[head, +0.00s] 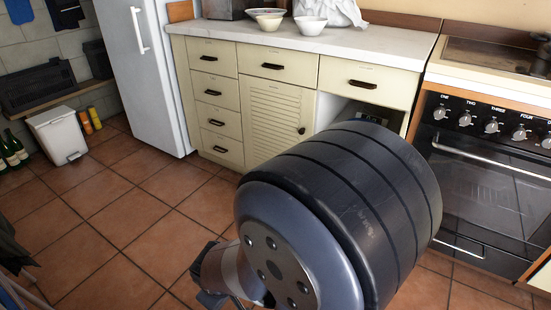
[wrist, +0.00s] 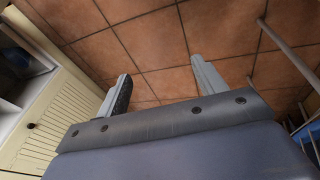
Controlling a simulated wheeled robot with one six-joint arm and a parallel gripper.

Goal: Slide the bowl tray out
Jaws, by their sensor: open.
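No bowl tray can be clearly made out. In the head view an open compartment (head: 329,106) shows in the cream cabinet under the counter, and my arm hides most of it. The wrist view shows part of an open, shelved space (wrist: 12,103) at the left edge, with a dark bluish shape in it that I cannot identify. My gripper (wrist: 160,69) is open and empty, with its two fingers apart over the tiled floor, to the right of the cabinet in that view. In the head view my gripper is mostly hidden behind my wrist.
Pale bowls (head: 311,25) stand on the white counter (head: 230,30). The cabinet has several shut drawers (head: 213,87) and a louvred door (head: 272,112). An oven (head: 490,190) stands right, a white fridge (head: 150,80) left. A white bin (head: 60,135) stands far left.

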